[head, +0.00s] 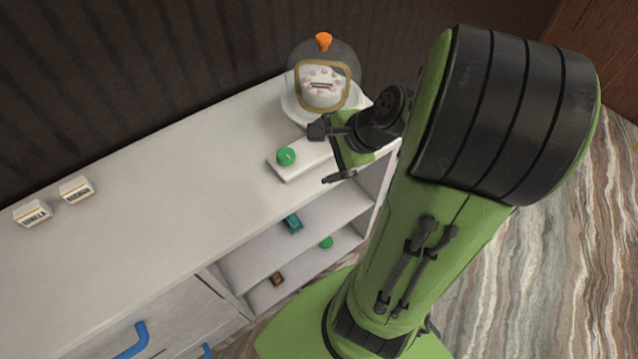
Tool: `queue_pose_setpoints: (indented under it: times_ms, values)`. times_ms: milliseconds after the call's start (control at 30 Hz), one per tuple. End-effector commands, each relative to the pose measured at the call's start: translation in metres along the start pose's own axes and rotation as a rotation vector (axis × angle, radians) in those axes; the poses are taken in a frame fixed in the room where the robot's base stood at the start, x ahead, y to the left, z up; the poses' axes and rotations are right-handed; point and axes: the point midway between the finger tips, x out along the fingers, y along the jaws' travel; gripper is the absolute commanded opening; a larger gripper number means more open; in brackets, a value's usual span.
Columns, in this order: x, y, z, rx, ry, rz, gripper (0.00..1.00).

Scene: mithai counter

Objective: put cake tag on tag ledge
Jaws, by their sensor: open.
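My gripper (328,154) is open above the right end of the counter, its two dark fingertips spread apart. Nothing shows between them. A low white slab (292,174) lies below and left of the fingers and may be the tag ledge. A round green piece (286,157) with a small pale mark sits on the slab, just left of the fingers; I cannot tell whether it is the cake tag. My gripper and arm hide the slab's right end. No tag is clearly readable as the cake tag.
A domed cover (323,51) with an orange knob stands behind my gripper over a pale cake. Two small labelled white blocks (76,190) sit far left. Open shelves below hold a teal piece (292,224), a green one (326,242) and a brown one (277,278). The counter's middle (180,170) is clear.

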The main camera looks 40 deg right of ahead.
Motion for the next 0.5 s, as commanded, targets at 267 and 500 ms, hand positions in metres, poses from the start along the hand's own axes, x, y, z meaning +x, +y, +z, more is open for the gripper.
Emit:
queue_pose_setpoints:
  times_ms: [267, 500]
  values:
    - [-0.058, 0.047, 0.105, -1.255, 0.138, 0.252, 0.97]
    - [-0.100, 0.079, 0.123, -1.746, 0.138, 0.265, 0.97]
